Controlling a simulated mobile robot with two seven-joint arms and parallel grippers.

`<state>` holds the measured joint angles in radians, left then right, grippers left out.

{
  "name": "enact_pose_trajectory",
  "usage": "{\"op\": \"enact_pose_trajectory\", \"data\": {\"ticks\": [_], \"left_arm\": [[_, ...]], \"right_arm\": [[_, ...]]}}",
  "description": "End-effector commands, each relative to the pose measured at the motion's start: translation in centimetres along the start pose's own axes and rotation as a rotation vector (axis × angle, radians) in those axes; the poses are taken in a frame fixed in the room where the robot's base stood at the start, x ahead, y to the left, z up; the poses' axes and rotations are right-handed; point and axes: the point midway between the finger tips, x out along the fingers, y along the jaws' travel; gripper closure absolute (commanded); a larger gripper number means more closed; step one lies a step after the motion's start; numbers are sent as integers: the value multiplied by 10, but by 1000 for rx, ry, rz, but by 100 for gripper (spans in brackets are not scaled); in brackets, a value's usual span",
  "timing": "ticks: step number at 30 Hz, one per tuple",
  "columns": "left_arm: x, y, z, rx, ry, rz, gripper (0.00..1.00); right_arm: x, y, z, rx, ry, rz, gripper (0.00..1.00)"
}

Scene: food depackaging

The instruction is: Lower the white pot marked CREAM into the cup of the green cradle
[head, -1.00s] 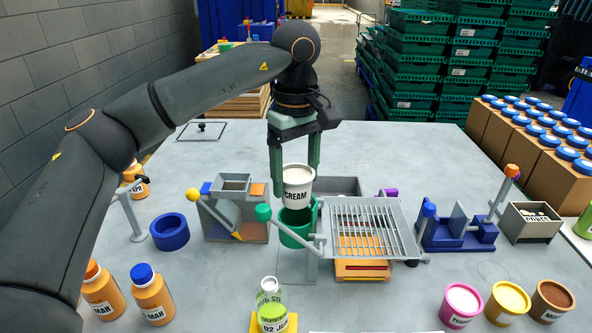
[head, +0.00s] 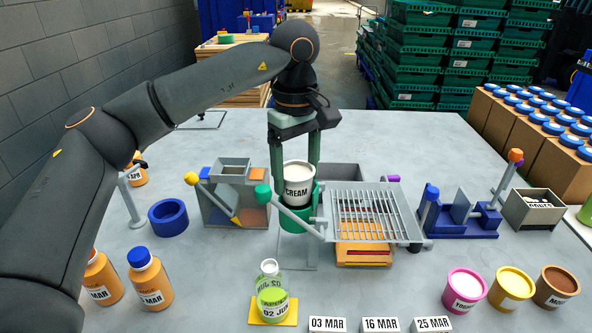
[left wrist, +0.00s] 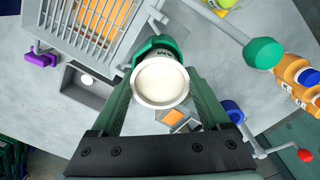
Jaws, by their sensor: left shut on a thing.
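The white pot marked CREAM (head: 298,188) is upright between the two green fingers of my left gripper (head: 297,182), which is shut on it. Its pale round top also shows in the left wrist view (left wrist: 160,81). The green cradle (head: 294,221) has its cup right under the pot. The pot's lower end meets the cup's rim in the head view and seems to be partly inside; how deep I cannot tell. In the left wrist view the cradle's green rim (left wrist: 158,44) shows beyond the pot. My right gripper is not in view.
A metal grill rack (head: 372,217) stands close to the right of the cradle. A grey hopper stand (head: 232,205) with a yellow-knobbed lever is close on the left. A blue ring (head: 168,218) lies further left.

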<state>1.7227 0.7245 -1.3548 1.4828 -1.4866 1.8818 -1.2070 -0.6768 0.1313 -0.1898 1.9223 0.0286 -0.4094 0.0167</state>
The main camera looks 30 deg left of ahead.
Motion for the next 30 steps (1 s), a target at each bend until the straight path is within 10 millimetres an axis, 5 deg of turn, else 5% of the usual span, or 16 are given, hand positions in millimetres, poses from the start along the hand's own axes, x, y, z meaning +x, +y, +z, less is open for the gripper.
{"op": "enact_pose_trajectory", "data": {"ticks": [14,15,20,30], "left_arm": [[10,-3,3,8,-4,-27,83],[10,-3,3,8,-4,-28,16],[10,-3,3,9,-4,-27,0],[11,-2,4,11,-5,-23,0]], "right_arm": [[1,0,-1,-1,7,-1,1],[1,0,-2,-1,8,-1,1],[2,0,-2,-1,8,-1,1],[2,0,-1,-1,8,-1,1]]}}
